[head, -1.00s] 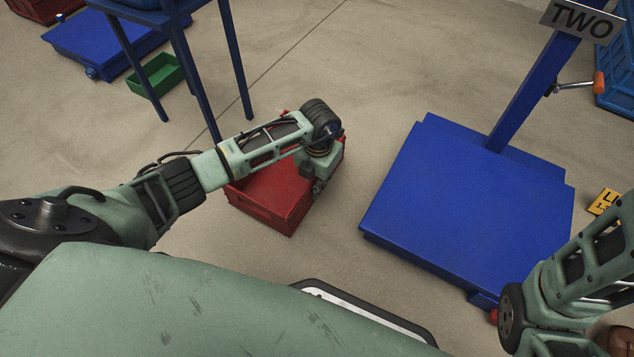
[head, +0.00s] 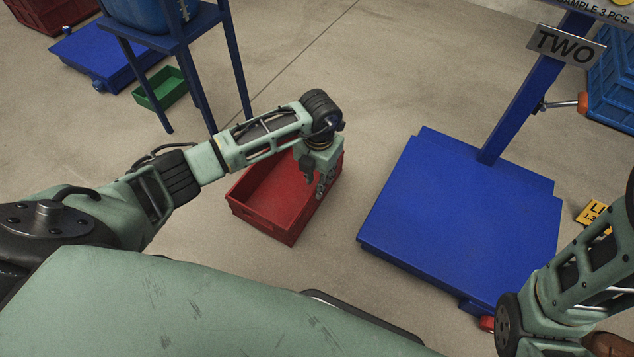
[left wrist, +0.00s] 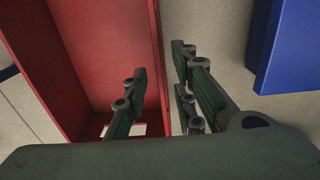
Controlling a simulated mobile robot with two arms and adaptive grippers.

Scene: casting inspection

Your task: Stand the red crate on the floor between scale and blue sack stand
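The red crate (head: 262,219) stands upright on the floor, its inside partly visible and apparently empty. It is between the blue scale (head: 460,225) on the right and the blue stand (head: 180,32), which bears a blue sack (head: 150,12), at upper left. My left gripper (head: 320,190) is at the crate's right wall. In the left wrist view its fingers (left wrist: 163,100) are apart, one inside the crate and one outside, with the red wall (left wrist: 157,50) between them. Gaps show beside the wall. My right arm is at lower right, its gripper out of frame.
A green bin (head: 160,89) and a low blue platform (head: 105,58) are beyond the stand. A sign reading TWO (head: 565,45) is on the scale's column. A yellow marker (head: 594,212) lies right of the scale. Bare floor separates crate and scale.

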